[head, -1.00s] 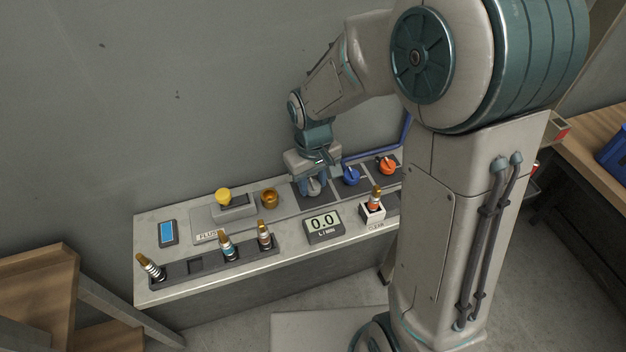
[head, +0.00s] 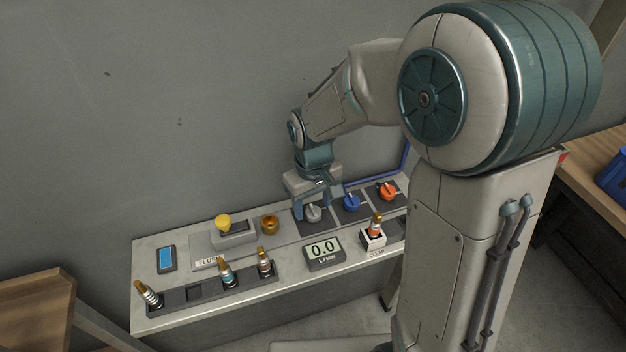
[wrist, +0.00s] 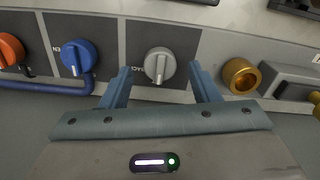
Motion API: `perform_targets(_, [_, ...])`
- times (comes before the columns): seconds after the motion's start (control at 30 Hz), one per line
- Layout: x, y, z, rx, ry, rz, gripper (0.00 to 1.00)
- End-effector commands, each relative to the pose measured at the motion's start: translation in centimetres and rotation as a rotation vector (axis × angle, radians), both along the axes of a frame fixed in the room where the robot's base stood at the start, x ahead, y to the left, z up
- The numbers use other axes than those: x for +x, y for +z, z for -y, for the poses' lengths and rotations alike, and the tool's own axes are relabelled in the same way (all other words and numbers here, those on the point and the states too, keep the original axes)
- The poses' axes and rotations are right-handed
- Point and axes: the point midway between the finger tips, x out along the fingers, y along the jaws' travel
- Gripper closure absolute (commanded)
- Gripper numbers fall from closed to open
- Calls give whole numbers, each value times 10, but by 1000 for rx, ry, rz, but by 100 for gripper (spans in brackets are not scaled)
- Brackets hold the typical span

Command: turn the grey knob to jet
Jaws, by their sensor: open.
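The grey knob (head: 313,213) sits on a dark square plate on the bench top, and it also shows in the wrist view (wrist: 159,65) with its raised grip running nearly up and down the picture. Lettering beside it is partly hidden by a finger; I cannot read it fully. My gripper (head: 317,204) is open above the knob. In the wrist view its two blue fingers (wrist: 163,78) stand apart on the left and right of the knob, touching nothing that I can see.
A blue knob (head: 351,202) and an orange knob (head: 387,190) stand to the right in the head view. A brass cup (head: 270,224) and a yellow button (head: 223,222) are left. Several nozzles stand at the front. A wall rises behind.

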Motion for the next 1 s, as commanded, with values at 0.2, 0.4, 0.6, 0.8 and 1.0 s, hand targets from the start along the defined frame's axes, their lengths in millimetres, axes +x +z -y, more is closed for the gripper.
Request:
perform_targets(0.2, [1,50,0,2,-1,9,44])
perform_targets(0.4, [1,93,-1,2,0,7,44])
perform_targets(0.6, [0,117,-1,1,1,3,44])
perform_targets(0.8, [0,123,0,0,1,1,44])
perform_targets(1.0, [0,123,0,0,1,1,44])
